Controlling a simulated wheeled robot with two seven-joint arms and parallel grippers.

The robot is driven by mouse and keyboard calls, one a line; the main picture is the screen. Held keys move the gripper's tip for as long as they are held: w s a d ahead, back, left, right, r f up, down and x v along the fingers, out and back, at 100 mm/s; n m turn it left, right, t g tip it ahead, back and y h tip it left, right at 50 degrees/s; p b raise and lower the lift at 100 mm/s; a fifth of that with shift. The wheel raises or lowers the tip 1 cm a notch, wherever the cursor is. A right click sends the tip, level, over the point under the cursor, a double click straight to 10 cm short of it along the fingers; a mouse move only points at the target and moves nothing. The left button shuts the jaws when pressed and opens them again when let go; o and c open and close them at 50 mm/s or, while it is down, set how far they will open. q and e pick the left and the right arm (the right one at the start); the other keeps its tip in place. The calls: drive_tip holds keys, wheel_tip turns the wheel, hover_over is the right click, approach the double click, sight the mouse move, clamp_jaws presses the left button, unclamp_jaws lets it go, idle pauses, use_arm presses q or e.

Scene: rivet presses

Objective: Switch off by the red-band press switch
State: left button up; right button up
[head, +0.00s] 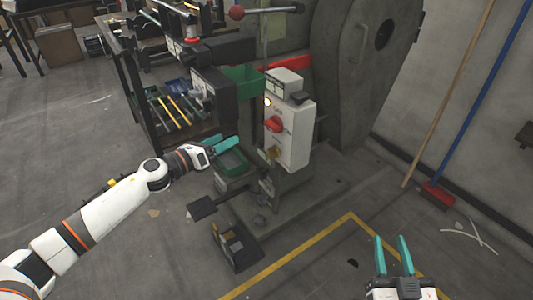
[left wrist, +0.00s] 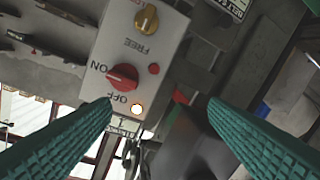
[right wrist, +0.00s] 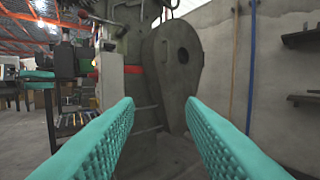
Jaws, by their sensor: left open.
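The press (head: 350,60) has a red band (head: 285,63) and carries a white switch box (head: 295,135) on its front. The box has a red knob (head: 274,124), a yellow knob (head: 273,152) and a glowing lamp (head: 267,102). In the left wrist view the red knob (left wrist: 122,77) sits by the ON and OFF labels, with the lit lamp (left wrist: 137,108) nearby. My left gripper (head: 234,142) is open and empty, left of the box and apart from the knob. My right gripper (head: 392,240) is open and empty above the floor at front right.
A green bin (head: 243,80) stands behind the box, beside a bench with tools. A pedal (head: 201,208) juts out low on the press's left. A broom (head: 438,195) leans on the right wall. Floor inside and outside the yellow line (head: 290,255) is mostly clear.

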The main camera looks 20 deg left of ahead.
use_arm(q)
drive_tip(key=s+d+r+m+g+h+b, duration=0.1)
drive_tip(key=s+d+r+m+h+b, duration=0.2)
drive_tip(key=m, duration=0.4)
approach(269, 126)
drive_tip(key=x, duration=0.3)
drive_tip(key=shift+y, duration=0.3)
drive_tip(key=x, duration=0.5)
drive_tip(key=shift+w, duration=0.1)
drive_tip(key=shift+w+d, duration=0.4)
drive_tip(key=shift+w, duration=0.05)
use_arm(e)
drive_tip(key=shift+t, duration=0.7)
drive_tip(key=s+r, duration=0.2)
drive_tip(key=r, duration=0.2)
drive_tip(key=shift+s+d+r, duration=0.15)
drive_tip(key=shift+s+d, duration=0.25)
